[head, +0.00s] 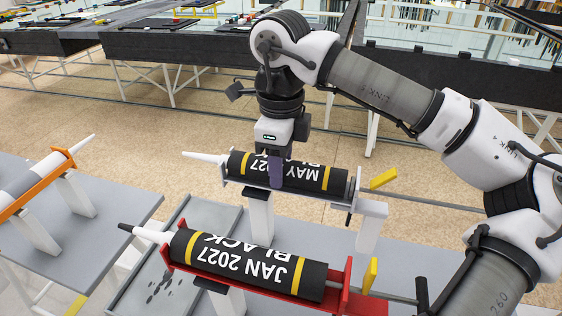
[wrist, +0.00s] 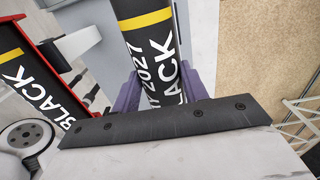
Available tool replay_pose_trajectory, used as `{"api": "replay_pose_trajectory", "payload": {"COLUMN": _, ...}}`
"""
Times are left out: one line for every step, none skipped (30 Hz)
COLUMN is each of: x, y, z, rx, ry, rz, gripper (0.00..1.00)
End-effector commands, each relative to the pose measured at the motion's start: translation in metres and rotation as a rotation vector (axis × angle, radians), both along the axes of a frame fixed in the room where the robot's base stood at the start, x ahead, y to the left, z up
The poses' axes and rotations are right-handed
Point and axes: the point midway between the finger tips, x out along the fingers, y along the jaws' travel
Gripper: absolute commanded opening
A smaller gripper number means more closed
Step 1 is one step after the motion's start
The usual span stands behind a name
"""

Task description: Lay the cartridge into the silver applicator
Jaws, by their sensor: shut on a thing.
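A black cartridge (head: 312,177) with yellow bands, a white nozzle and the label "MAY 2027 BLACK" lies roughly level at the silver applicator (head: 353,188). The silver applicator stands on white posts, with a yellow trigger and a grey rod to the right. My gripper (head: 276,172) comes down from above, its purple fingers shut around the cartridge's middle. In the wrist view the cartridge (wrist: 148,35) runs between both purple fingers (wrist: 158,92). The cartridge lies along the cradle, nozzle out past the left end; whether it is fully seated I cannot tell.
A red applicator (head: 345,302) holding a "JAN 2027 BLACK" cartridge (head: 250,262) stands in front, close by. An orange applicator (head: 38,186) stands on the left table (head: 95,240). A grey tray (head: 140,296) lies beneath. Behind the applicators is open floor.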

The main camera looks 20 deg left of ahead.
Motion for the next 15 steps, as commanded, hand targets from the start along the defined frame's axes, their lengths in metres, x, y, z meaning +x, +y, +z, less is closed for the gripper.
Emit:
{"api": "replay_pose_trajectory", "payload": {"x": 0.0001, "y": 0.0, "z": 0.0005, "rx": 0.001, "ry": -0.001, "rz": 0.0, "gripper": 0.07}}
{"api": "replay_pose_trajectory", "payload": {"x": 0.0001, "y": 0.0, "z": 0.0007, "rx": 0.001, "ry": -0.001, "rz": 0.0, "gripper": 0.07}}
{"api": "replay_pose_trajectory", "payload": {"x": 0.0001, "y": 0.0, "z": 0.0007, "rx": 0.001, "ry": -0.001, "rz": 0.0, "gripper": 0.07}}
{"api": "replay_pose_trajectory", "payload": {"x": 0.0001, "y": 0.0, "z": 0.0007, "rx": 0.001, "ry": -0.001, "rz": 0.0, "gripper": 0.07}}
{"api": "replay_pose_trajectory", "payload": {"x": 0.0001, "y": 0.0, "z": 0.0007, "rx": 0.001, "ry": -0.001, "rz": 0.0, "gripper": 0.07}}
{"api": "replay_pose_trajectory", "payload": {"x": 0.0001, "y": 0.0, "z": 0.0007, "rx": 0.001, "ry": -0.001, "rz": 0.0, "gripper": 0.07}}
{"api": "replay_pose_trajectory", "payload": {"x": 0.0001, "y": 0.0, "z": 0.0006, "rx": 0.001, "ry": -0.001, "rz": 0.0, "gripper": 0.07}}
{"api": "replay_pose_trajectory", "payload": {"x": 0.0001, "y": 0.0, "z": 0.0005, "rx": 0.001, "ry": -0.001, "rz": 0.0, "gripper": 0.07}}
{"api": "replay_pose_trajectory", "payload": {"x": 0.0001, "y": 0.0, "z": 0.0002, "rx": 0.001, "ry": -0.001, "rz": 0.0, "gripper": 0.07}}
{"api": "replay_pose_trajectory", "payload": {"x": 0.0001, "y": 0.0, "z": -0.0001, "rx": 0.001, "ry": -0.001, "rz": 0.0, "gripper": 0.07}}
{"api": "replay_pose_trajectory", "payload": {"x": 0.0001, "y": 0.0, "z": -0.0005, "rx": 0.001, "ry": -0.001, "rz": 0.0, "gripper": 0.07}}
{"api": "replay_pose_trajectory", "payload": {"x": 0.0001, "y": 0.0, "z": -0.0011, "rx": 0.001, "ry": -0.001, "rz": 0.0, "gripper": 0.07}}
{"api": "replay_pose_trajectory", "payload": {"x": 0.0001, "y": 0.0, "z": -0.0015, "rx": 0.001, "ry": -0.001, "rz": 0.0, "gripper": 0.07}}
{"api": "replay_pose_trajectory", "payload": {"x": 0.0002, "y": 0.0, "z": -0.002, "rx": 0.001, "ry": -0.001, "rz": 0.0, "gripper": 0.07}}
{"api": "replay_pose_trajectory", "payload": {"x": 0.0002, "y": 0.0, "z": -0.0026, "rx": 0.001, "ry": -0.001, "rz": 0.0, "gripper": 0.07}}
